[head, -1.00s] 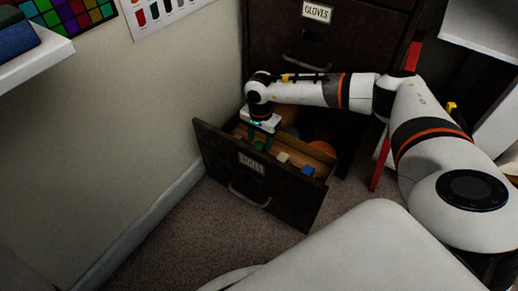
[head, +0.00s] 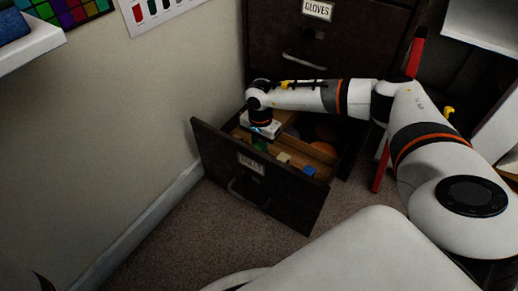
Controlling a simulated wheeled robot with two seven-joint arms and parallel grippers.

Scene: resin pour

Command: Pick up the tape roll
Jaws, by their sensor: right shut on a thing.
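My right gripper (head: 262,137) reaches down into the open lower drawer (head: 262,178), at its left front part. It is shut on a small green thing (head: 261,145), which seems to be the tape roll. The fingers and most of that thing are hidden by the gripper body and the drawer front, so its shape is hard to tell. My left gripper is not in view.
The drawer also holds a cream block (head: 284,158), a blue block (head: 309,171) and a round orange thing (head: 324,148), with wooden dividers. The closed gloves drawer (head: 330,35) is above. A wall stands at left, and carpet (head: 170,230) lies clear in front.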

